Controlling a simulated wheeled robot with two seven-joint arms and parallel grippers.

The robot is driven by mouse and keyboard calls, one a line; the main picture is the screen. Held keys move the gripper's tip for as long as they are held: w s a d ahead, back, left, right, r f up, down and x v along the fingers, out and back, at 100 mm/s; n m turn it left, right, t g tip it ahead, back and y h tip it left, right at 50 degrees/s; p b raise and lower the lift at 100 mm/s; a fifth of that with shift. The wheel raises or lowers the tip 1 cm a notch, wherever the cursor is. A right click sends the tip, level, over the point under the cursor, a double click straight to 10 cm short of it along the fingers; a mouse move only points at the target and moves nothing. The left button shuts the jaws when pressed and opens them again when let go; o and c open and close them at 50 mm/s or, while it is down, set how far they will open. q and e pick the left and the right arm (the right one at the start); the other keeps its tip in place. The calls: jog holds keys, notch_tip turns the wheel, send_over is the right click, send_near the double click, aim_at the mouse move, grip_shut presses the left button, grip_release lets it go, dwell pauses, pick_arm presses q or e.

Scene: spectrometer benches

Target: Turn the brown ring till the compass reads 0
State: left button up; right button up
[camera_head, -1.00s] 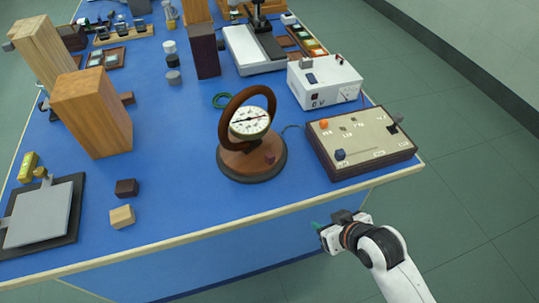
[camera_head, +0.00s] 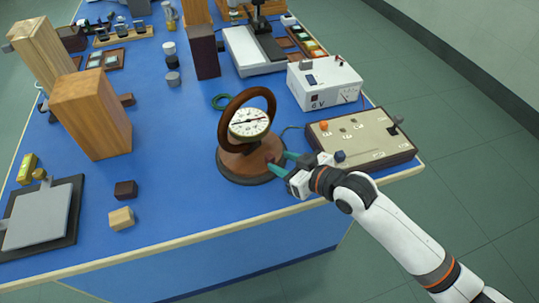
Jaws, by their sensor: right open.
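The brown ring (camera_head: 224,122) stands upright on a round brown base (camera_head: 236,167) near the front right of the blue bench. The compass (camera_head: 249,123), a white dial with a needle, sits tilted inside the ring; its reading is too small to make out. My right gripper (camera_head: 280,163) is open, its green fingertips at the right front edge of the base, below the dial. Whether they touch the base or the small knob there, I cannot tell. My left gripper is not in view.
A beige control box (camera_head: 365,135) with knobs stands right of the base, partly behind my right arm. A white power supply (camera_head: 323,83) stands behind it. A wooden block (camera_head: 92,115) and small cubes (camera_head: 121,218) are on the left. The bench front is clear.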

aim_at(273, 158)
jog(key=x, duration=0.5)
jog(key=shift+w+a+f, duration=0.15)
jog(key=shift+w+a, duration=0.05)
jog(key=shift+w, duration=0.05)
grip_shut()
